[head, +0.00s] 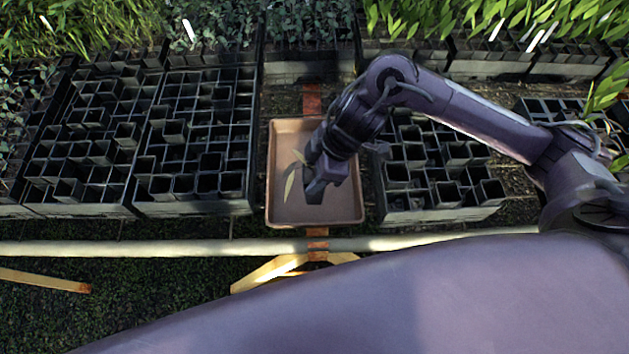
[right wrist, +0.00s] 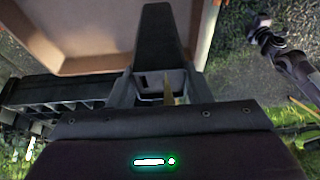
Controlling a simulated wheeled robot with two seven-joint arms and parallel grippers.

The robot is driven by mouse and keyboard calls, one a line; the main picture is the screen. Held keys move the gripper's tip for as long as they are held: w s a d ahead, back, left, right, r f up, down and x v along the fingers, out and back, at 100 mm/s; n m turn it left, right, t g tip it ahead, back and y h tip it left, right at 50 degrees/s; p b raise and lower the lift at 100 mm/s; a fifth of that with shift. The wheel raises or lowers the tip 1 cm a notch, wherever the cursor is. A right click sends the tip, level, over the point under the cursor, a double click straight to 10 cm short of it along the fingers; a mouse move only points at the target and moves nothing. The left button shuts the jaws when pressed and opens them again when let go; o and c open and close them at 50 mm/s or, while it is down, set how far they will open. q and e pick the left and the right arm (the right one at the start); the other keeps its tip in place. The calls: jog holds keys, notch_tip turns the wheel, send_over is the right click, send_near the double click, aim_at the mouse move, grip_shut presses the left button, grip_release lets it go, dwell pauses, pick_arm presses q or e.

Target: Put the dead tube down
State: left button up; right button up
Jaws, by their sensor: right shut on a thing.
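My right gripper (head: 318,187) is shut on the dead tube (head: 313,196), a small dark square pot with yellowed, drooping leaves (head: 290,183). It holds the tube over the tan tray (head: 345,212), within its rim as seen from the head. I cannot tell whether the tube's base touches the tray floor. In the right wrist view, the tube (right wrist: 150,82) shows between the fingers, with the tray (right wrist: 85,30) beyond. A dark arm end, seemingly my left gripper (right wrist: 264,28), shows at the right of that view, too small to read.
Black crates of square tubes (head: 200,150) stand left of the tray, and another crate (head: 435,175) stands close on its right. Leafy plants fill the back rows. A pale rail (head: 150,248) runs across in front. The visible tray floor is otherwise bare.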

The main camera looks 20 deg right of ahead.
notch_tip(320, 180, down, 4)
jog(key=shift+r, duration=0.1)
pick_arm(q)
jog(key=shift+s+a+f, duration=0.1)
jog(key=shift+s+f, duration=0.15)
jog(key=shift+s, duration=0.2)
pick_arm(e)
jog(key=shift+f, duration=0.25)
jog(key=o, duration=1.4)
jog(key=shift+r, duration=0.1)
